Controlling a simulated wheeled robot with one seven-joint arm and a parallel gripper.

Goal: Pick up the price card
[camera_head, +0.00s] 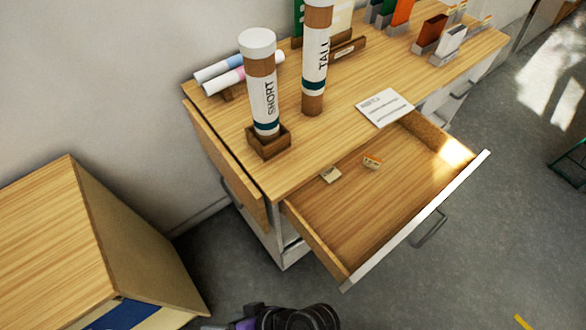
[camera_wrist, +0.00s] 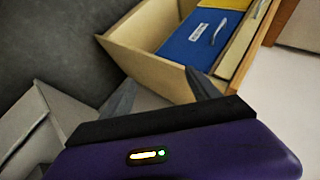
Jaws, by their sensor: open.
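A white card with printed lines (camera_head: 385,107) lies flat on the desk top, by the edge above the open drawer. Two small pieces lie inside the open drawer: a pale one (camera_head: 331,174) and an orange-and-white one (camera_head: 372,162). Their print is too small to read, and I cannot tell which of these is the price card. My gripper (camera_wrist: 158,92) is open with nothing between its fingers. In the head view only part of my arm shows at the bottom edge.
The pulled-out drawer (camera_head: 405,210) juts over the floor. SHORT (camera_head: 264,95) and TALL (camera_head: 315,65) tubes stand on the desk. A wooden cabinet (camera_head: 60,235) stands at left. Floor at right is mostly clear.

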